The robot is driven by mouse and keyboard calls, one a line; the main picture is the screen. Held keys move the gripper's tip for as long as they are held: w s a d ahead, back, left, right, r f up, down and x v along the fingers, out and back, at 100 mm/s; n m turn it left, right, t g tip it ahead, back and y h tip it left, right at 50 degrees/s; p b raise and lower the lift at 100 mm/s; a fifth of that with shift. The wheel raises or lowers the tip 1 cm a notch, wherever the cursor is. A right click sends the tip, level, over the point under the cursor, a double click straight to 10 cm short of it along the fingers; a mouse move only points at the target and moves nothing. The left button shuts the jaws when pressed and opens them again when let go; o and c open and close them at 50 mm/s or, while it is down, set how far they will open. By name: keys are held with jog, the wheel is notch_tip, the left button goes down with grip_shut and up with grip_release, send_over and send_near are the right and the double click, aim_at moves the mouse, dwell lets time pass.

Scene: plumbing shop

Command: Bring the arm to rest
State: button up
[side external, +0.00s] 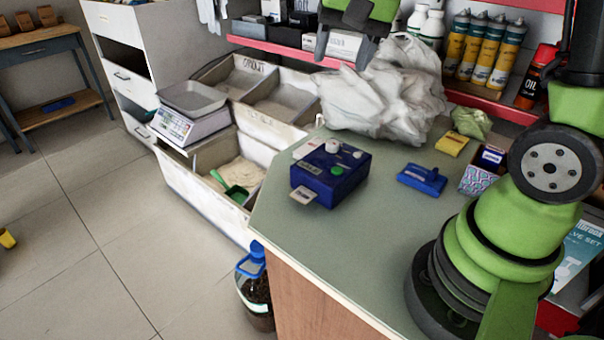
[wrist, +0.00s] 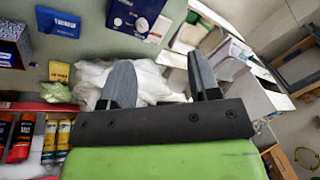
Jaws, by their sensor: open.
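My gripper (side external: 347,45) is at the top of the side view, raised above the white crumpled plastic bag (side external: 385,95) at the back of the counter. In the wrist view my gripper (wrist: 163,82) shows two dark fingers set wide apart with nothing between them. The bag (wrist: 150,83) lies beyond the fingers there. My gripper is open and empty. The upper part of the wrist is cut off by the frame in the side view.
The counter (side external: 370,240) holds a blue box with knobs (side external: 330,172), a blue block (side external: 422,179), a yellow pad (side external: 452,143) and a small patterned box (side external: 482,172). Spray cans (side external: 485,50) line a red shelf behind. A scale (side external: 190,110) sits on bins at left.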

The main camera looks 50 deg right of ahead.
jog(key=s+a+r+n+t+y, duration=0.1)
jog(key=s+a+r+n+t, duration=0.1)
jog(key=s, duration=0.5)
jog(key=s+a+r+n+t, duration=0.1)
jog(key=s+a+n+t, duration=0.1)
jog(key=s+a, duration=0.3)
jog(key=shift+s+a+r+n+y, duration=0.4)
jog(key=shift+s+n, duration=0.5)
jog(key=shift+s, duration=0.3)
jog(key=shift+d, duration=0.1)
